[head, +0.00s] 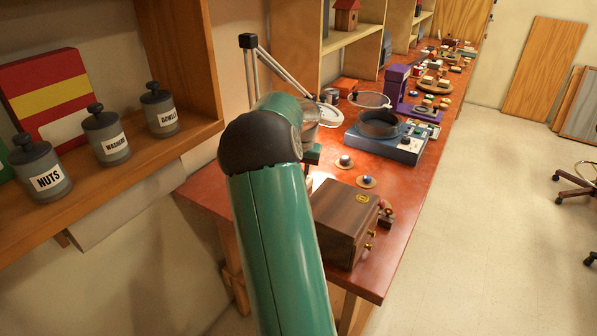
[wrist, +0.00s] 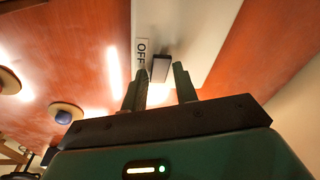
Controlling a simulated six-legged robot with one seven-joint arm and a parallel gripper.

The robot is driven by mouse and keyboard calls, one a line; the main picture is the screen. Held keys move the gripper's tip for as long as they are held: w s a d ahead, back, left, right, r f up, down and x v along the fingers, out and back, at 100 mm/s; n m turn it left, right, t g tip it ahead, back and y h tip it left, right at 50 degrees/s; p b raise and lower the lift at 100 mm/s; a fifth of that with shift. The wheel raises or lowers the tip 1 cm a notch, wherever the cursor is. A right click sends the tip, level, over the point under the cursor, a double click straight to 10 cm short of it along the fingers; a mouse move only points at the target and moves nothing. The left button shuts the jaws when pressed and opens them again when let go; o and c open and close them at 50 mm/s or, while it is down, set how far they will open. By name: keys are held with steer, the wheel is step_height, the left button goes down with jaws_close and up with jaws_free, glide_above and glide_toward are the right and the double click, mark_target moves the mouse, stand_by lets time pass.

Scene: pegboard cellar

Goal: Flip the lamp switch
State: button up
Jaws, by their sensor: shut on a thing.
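In the wrist view the lamp switch (wrist: 160,68), a small dark block, sits on a pale strip (wrist: 205,25) beside a white OFF label (wrist: 141,52). My gripper (wrist: 161,76) has its two green fingers on either side of the switch and is shut on it. In the head view the lamp (head: 290,70) has a pale jointed arm with a dark joint at its top. My green arm reaches toward it, and my gripper (head: 312,155) is mostly hidden behind the arm. The switch is hidden in the head view.
A dark wooden box (head: 345,222) stands at the bench's near end. Two small round discs (head: 345,161) (head: 366,182) lie behind it. A blue device (head: 385,144) and purple stand (head: 397,85) are farther back. A shelf with grey jars (head: 107,134) is at left. The floor at right is mostly open.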

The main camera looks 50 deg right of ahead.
steer(key=o, duration=1)
steer(key=shift+c, duration=0.2)
step_height(320, 180, up, 14)
steer(key=s, duration=0.2)
steer(key=shift+a+f, duration=0.2)
steer(key=shift+a, duration=0.2)
steer(key=shift+s, duration=0.1)
